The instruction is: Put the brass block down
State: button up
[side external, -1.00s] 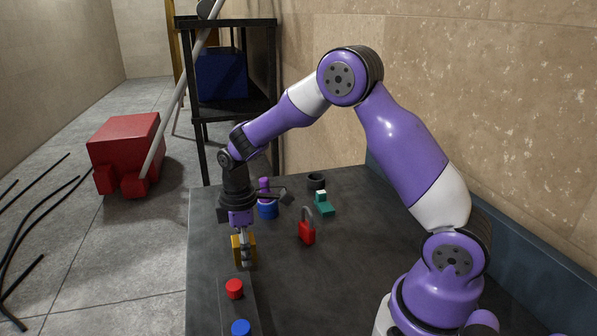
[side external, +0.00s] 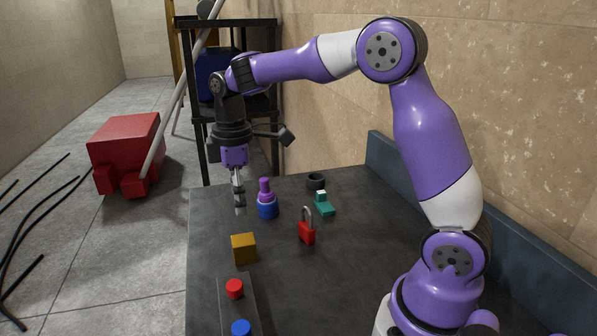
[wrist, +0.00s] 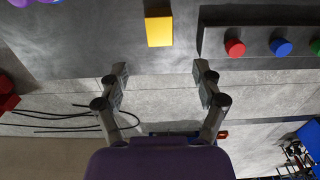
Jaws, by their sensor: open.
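The brass block (side external: 244,248) is a yellow-gold cube resting on the dark table (side external: 290,270), near its left edge in the side external view. In the wrist view the block (wrist: 159,27) lies on the tabletop beyond the fingertips, clear of them. My gripper (side external: 240,208) hangs above the table, higher than the block and farther back, apart from it. In the wrist view my gripper (wrist: 160,75) has its two fingers spread wide with nothing between them.
A panel with a red button (side external: 235,289) and a blue button (side external: 241,327) lies in front of the block. A purple and blue object (side external: 267,200), a red padlock (side external: 307,232), a teal part (side external: 324,205) and a dark ring (side external: 316,181) stand behind. The table's middle is clear.

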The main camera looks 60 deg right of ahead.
jog(key=s+a+r+m+t, duration=0.1)
jog(key=s+r+m+t, duration=0.1)
jog(key=s+m, duration=0.2)
jog(key=s+a+r+m+t, duration=0.1)
jog(key=s+m, duration=0.4)
jog(key=s, duration=0.6)
jog(key=r+t, duration=0.1)
jog(key=t, duration=0.1)
jog(key=shift+a+r+t, duration=0.15)
jog(key=shift+a+t, duration=0.15)
jog(key=shift+a, duration=0.1)
